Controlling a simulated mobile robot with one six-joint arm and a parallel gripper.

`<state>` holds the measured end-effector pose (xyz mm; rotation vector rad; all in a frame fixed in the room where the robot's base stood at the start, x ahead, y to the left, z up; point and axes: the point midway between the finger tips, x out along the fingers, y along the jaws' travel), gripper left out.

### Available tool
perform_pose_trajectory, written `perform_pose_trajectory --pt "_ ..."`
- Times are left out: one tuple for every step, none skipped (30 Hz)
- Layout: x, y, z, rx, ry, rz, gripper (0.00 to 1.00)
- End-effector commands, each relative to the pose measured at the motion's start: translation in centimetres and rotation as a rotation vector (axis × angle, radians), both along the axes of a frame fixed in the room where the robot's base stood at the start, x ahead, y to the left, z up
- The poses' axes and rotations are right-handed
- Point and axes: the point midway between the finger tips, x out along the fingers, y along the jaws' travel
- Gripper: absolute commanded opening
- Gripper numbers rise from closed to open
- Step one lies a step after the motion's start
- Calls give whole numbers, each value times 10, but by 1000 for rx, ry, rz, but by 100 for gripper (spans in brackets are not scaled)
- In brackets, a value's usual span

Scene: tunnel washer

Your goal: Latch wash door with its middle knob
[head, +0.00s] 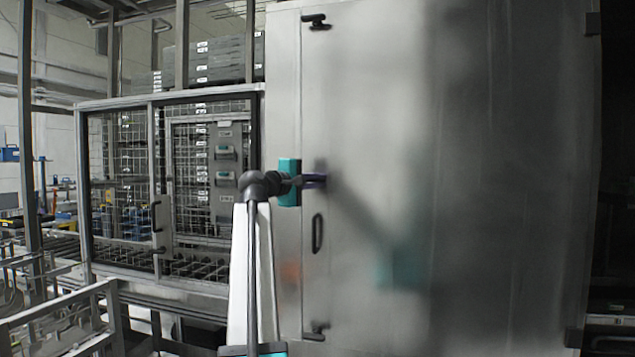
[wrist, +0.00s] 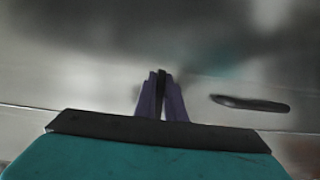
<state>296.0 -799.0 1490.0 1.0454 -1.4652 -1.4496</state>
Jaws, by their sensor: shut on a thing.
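The wash door (head: 480,180) is the large brushed-steel panel in the head view. It looks flush with the frame along its left edge. My gripper (head: 316,181) is at that edge, at mid height, with its purple fingers against the door front. In the wrist view the fingers of my gripper (wrist: 161,92) are shut on a thin black piece, the middle knob (wrist: 161,80). The fingers hide most of the knob, so I cannot tell its turn angle. A top knob (head: 317,21) and a bottom knob (head: 315,331) sit on the same edge, both roughly sideways.
A dark vertical door handle (head: 317,233) is just below my gripper; it also shows in the wrist view (wrist: 250,103). A mesh-windowed cabinet (head: 165,195) stands left of the door. Metal rails (head: 60,320) run at the lower left.

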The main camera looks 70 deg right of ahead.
Motion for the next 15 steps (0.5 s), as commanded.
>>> perform_pose_trajectory --pt "3 -1 -1 0 -4 7 0" --pt "3 -1 -1 -1 -4 7 0" --pt "3 -1 0 -1 -4 7 0" --pt "3 -1 0 -1 -4 7 0" --pt "3 -1 0 -1 -4 7 0" --pt "3 -1 0 -1 -4 7 16" --pt "3 -1 0 -1 -3 7 21" --pt "3 -1 0 -1 -3 6 26" --pt "3 -1 0 -1 -3 6 28" --pt "2 -1 0 -1 -2 5 28" --pt "2 0 0 -2 -2 5 28" --pt "2 0 0 -2 -2 5 28" --pt "2 0 0 -1 -1 4 28" --pt "2 0 1 -1 -1 4 28" --pt "2 0 1 -1 -1 4 28"
